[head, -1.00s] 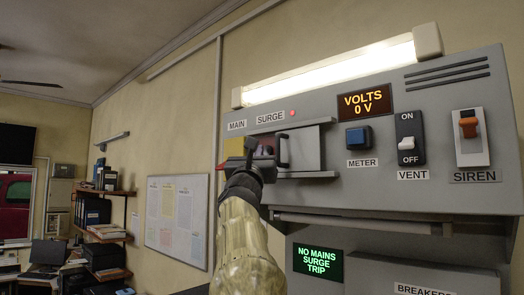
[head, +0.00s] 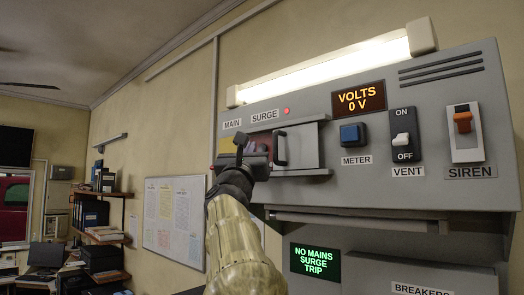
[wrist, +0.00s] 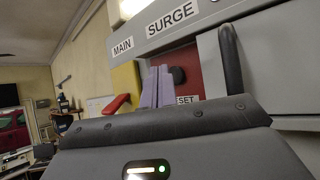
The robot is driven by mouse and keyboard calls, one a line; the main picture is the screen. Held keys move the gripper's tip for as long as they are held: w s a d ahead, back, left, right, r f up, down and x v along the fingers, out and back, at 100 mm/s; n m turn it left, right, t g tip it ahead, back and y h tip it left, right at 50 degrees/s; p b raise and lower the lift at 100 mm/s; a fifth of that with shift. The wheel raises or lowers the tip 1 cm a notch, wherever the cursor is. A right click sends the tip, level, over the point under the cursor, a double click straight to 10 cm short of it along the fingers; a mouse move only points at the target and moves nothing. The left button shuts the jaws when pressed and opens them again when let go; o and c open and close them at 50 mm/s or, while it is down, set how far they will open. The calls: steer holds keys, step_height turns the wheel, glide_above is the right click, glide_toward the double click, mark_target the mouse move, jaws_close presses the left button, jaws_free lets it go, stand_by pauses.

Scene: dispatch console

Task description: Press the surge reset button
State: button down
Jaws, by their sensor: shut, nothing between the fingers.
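The surge reset button (wrist: 178,75) is a dark knob on a red plate (wrist: 200,88), in the bay under the SURGE label. A label ending in "SET" shows below it, partly hidden. My gripper (wrist: 157,87) is shut and empty, its pale purple fingers upright just left of the button in the wrist view. I cannot tell whether they touch it. In the head view my gripper (head: 258,158) is in front of the bay and hides the button. The grey sliding cover (head: 304,148) stands to the right, its dark handle (wrist: 231,62) beside the red plate.
The MAIN switch's red lever (wrist: 116,104) and yellow plate (wrist: 127,83) are close left of my fingers. A red lamp (head: 286,111) glows by SURGE. The METER button (head: 354,134), VENT switch (head: 404,137) and SIREN switch (head: 465,125) are farther right. The green screen (head: 315,262) reads surge trip.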

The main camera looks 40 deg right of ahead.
steer(key=shift+a+f, duration=0.1)
steer(key=shift+a, duration=0.95)
steer(key=shift+w, duration=0.1)
